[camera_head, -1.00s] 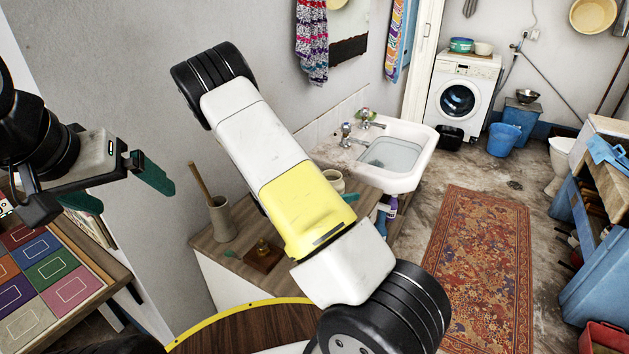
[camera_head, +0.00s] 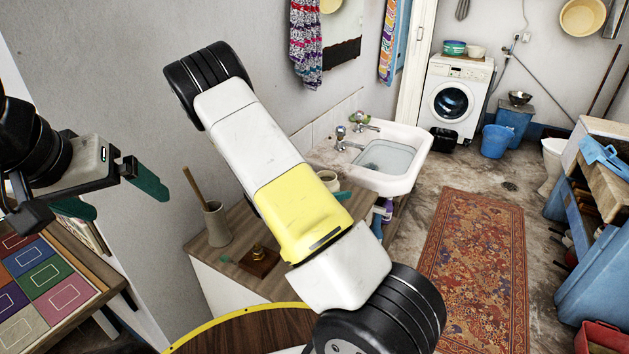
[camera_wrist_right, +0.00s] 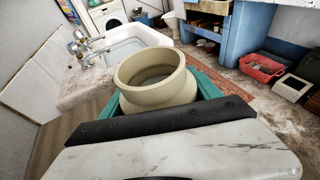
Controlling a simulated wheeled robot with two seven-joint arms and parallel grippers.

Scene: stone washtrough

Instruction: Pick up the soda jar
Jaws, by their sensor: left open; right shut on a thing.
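The soda jar (camera_wrist_right: 158,84) is a beige, round pot with a wide open mouth, seen from above in the right wrist view. My right gripper (camera_wrist_right: 160,100) is shut on it, with teal fingers at its sides. In the head view only part of the jar (camera_head: 328,180) shows, behind my right arm, above or at the wooden counter. Its base is hidden, so I cannot tell whether it touches the counter. My left gripper (camera_head: 112,195) is open and empty at the left, above the table with coloured squares.
The wooden counter (camera_head: 228,266) holds a grey crock (camera_head: 217,226) with a wooden handle and a small brass-topped wooden block (camera_head: 259,262). A white sink (camera_head: 402,182) stands just beyond. A patterned rug (camera_head: 470,270) lies on open floor at the right.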

